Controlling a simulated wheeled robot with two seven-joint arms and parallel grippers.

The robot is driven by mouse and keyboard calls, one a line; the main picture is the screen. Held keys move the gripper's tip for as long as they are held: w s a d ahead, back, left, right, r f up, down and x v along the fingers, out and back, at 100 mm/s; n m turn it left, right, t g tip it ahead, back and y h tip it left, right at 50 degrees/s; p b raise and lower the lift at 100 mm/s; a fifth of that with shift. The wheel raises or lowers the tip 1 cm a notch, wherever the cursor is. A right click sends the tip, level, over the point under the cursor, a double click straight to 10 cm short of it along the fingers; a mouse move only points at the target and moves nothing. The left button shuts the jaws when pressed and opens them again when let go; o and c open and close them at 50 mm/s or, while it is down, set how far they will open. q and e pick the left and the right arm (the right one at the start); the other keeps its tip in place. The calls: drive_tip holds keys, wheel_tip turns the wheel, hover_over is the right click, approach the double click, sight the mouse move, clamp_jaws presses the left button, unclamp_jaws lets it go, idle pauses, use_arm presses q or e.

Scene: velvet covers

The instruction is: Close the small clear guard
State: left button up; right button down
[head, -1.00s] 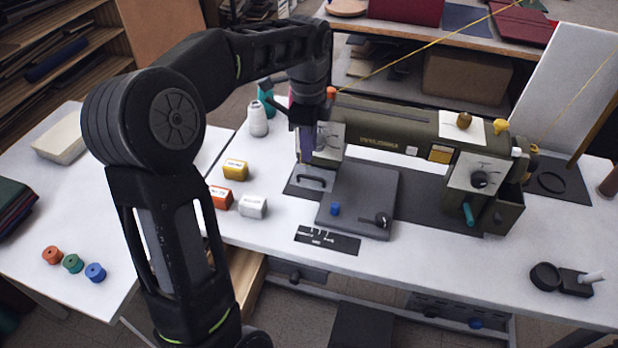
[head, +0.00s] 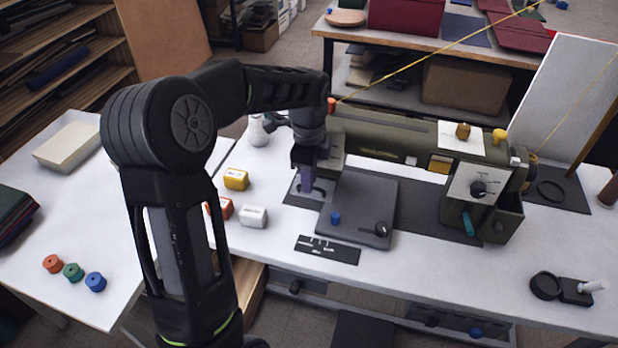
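The olive sewing machine (head: 385,137) stands on the white table, with its needle head at the left end. My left gripper (head: 307,184) points down beside that head, low over the dark plate (head: 326,191) at the machine's left end. A purple-grey finger shows below the gripper body, close to a small dark handle on that plate. I cannot make out the small clear guard; the gripper and wrist cover much of the area around the needle. Whether the fingers are apart or closed is not clear. My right gripper is not in view.
A dark raised bed plate (head: 355,215) with a blue knob lies right of the gripper. Yellow (head: 236,179), orange and white (head: 253,216) small boxes stand to the left. A white spool (head: 258,131) stands behind the arm.

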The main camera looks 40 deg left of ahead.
use_arm(q)
drive_tip(key=shift+f, duration=0.25)
clamp_jaws()
idle(0.3)
